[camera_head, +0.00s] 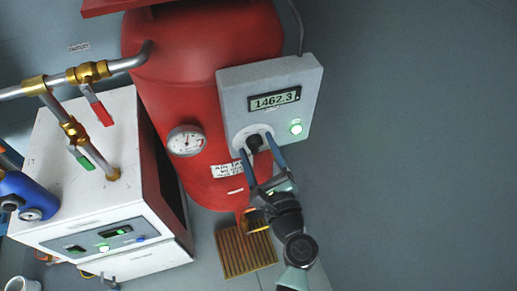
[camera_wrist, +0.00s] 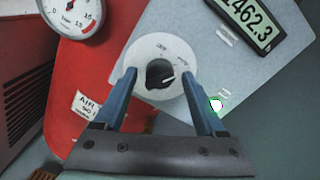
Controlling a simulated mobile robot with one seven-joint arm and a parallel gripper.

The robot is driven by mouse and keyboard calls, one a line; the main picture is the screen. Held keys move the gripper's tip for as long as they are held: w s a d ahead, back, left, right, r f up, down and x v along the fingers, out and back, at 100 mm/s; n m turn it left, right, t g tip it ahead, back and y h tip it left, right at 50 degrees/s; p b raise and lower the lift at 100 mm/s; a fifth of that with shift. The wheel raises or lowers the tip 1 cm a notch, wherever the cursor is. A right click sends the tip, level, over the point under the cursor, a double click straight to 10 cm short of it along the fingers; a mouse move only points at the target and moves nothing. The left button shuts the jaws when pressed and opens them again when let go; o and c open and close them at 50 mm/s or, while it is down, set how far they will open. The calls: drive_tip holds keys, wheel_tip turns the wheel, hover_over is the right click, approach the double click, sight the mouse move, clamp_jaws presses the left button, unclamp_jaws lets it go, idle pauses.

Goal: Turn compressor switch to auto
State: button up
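The compressor switch is a black rotary knob (camera_wrist: 159,73) on a round light plate (camera_wrist: 150,46), low on the front of a grey control box (camera_head: 228,92). It also shows in the head view (camera_head: 254,142).
The box has a display (camera_head: 274,98) reading 1462.3 and a lit green lamp (camera_head: 296,129). It sits against a red tank (camera_head: 205,45) with a pressure gauge (camera_head: 186,141). A white cabinet (camera_head: 85,200) and pipes with valve handles stand left. The right side is clear.

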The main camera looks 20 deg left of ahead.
drive_tip(key=v, duration=1.3)
idle(0.5)
